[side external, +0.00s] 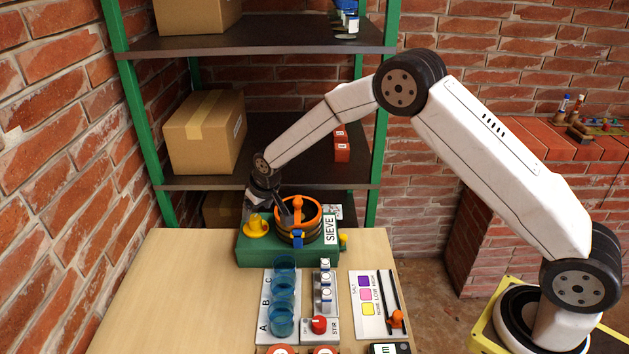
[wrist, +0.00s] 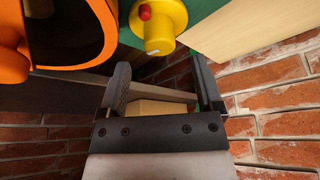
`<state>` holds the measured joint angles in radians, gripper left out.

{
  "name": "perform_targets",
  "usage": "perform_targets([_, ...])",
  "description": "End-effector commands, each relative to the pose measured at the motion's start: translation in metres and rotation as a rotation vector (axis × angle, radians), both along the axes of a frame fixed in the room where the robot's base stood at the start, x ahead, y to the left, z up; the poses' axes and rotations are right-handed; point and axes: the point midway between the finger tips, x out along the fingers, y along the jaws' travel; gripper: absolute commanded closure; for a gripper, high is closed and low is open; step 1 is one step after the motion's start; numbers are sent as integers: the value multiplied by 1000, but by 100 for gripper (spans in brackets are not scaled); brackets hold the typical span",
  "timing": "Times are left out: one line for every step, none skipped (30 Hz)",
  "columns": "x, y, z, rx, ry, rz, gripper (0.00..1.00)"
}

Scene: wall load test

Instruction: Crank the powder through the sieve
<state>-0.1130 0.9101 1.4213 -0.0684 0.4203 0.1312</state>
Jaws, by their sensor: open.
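The sieve unit is a green box (side external: 258,247) with a white SIEVE label at the back of the table. On it sits a round drum with an orange rim (side external: 311,213), also at the upper left of the wrist view (wrist: 12,62). A yellow knob-like part (side external: 257,228) stands left of the drum; a yellow part with a red tip shows at the top of the wrist view (wrist: 160,35). My gripper (side external: 267,205) is beside the drum, above and behind the yellow part. Its fingers (wrist: 160,77) are apart with nothing between them. Powder cannot be made out.
Blue cups (side external: 283,295) stand on a lettered panel in front, beside a STIR panel with a red knob (side external: 319,325). A salt panel (side external: 368,303) lies to the right. A shelf with boxes (side external: 204,132) rises behind. The table's left part (side external: 170,300) is clear.

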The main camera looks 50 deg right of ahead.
Motion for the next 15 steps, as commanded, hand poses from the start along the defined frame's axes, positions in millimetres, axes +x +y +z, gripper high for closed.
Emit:
perform_targets([2, 0, -6, 0, 1, 0, 16])
perform_targets([3, 0, -9, 0, 1, 0, 16])
perform_targets([5, 0, -13, 0, 1, 0, 16])
perform_targets([6, 0, -16, 0, 0, 0, 16])
perform_targets([7, 0, -19, 0, 0, 0, 16])
perform_targets([9, 0, -23, 0, 1, 0, 16])
perform_targets([10, 0, -25, 1, 0, 0, 16])
perform_targets([11, 0, -27, 1, -1, 0, 16])
perform_targets([12, 0, -30, 1, 0, 0, 16])
perform_targets([13, 0, -33, 1, 0, 0, 16])
perform_targets([14, 0, -34, 1, -1, 0, 16])
perform_targets([15, 1, -36, 1, -1, 0, 16])
perform_targets([16, 1, -38, 1, -1, 0, 16])
perform_targets([16, 1, -39, 1, -1, 0, 16])
perform_targets([17, 1, -41, 1, 0, 0, 16])
